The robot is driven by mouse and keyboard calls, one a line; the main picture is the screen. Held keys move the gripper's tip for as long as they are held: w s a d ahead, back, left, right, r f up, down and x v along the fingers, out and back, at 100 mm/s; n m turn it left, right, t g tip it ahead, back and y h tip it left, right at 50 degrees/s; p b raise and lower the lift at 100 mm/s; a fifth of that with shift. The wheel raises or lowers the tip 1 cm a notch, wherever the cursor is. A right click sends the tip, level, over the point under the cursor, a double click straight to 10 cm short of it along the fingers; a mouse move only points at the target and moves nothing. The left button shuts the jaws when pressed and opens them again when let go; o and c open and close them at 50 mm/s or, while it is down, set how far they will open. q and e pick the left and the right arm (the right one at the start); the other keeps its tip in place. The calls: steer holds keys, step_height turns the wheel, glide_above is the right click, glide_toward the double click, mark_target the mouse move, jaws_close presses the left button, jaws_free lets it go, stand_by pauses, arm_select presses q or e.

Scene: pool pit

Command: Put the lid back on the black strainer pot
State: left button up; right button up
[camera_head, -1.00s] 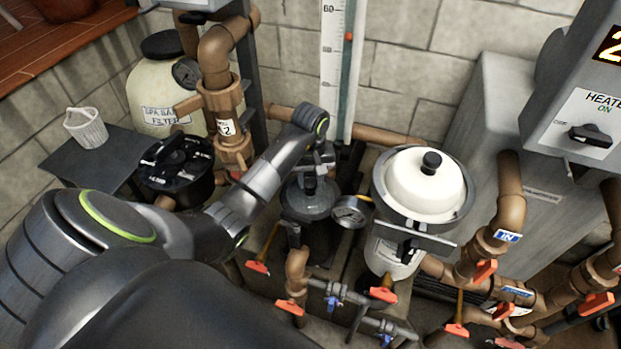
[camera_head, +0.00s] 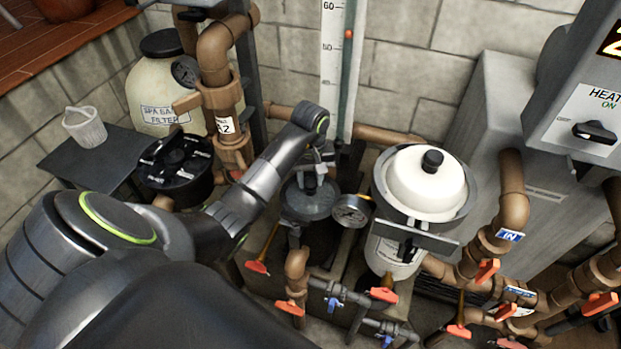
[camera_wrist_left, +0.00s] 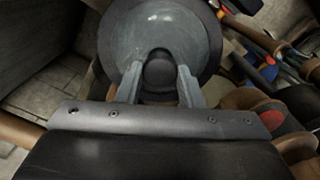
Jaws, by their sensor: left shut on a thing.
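The round, grey, see-through lid (camera_head: 308,203) with a dark knob is at the centre of the head view, over the dark strainer pot (camera_head: 318,240). My left gripper (camera_head: 312,176) is shut on the lid's knob from above. In the left wrist view the two grey fingers (camera_wrist_left: 160,88) sit either side of the round knob (camera_wrist_left: 160,70), with the lid (camera_wrist_left: 150,30) beyond them. The lid hides the pot's mouth, and I cannot tell whether it touches the rim. My right gripper is not in view.
A pressure gauge (camera_head: 351,211) is close to the lid's right. The white-lidded vessel (camera_head: 425,185) stands further right. Pipes and red-handled valves (camera_head: 291,307) crowd the front. A black-topped unit (camera_head: 175,165) and a small dark table (camera_head: 95,155) with a white basket (camera_head: 85,127) are left.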

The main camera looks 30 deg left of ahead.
arm_select(q)
steer(key=o, duration=1)
steer(key=shift+o, duration=0.5)
steer(key=shift+r, duration=0.1)
steer(key=shift+r+p, duration=1.35)
steer(key=shift+r, duration=1.1)
steer(key=shift+r+p, duration=0.7)
steer(key=shift+r, duration=0.35)
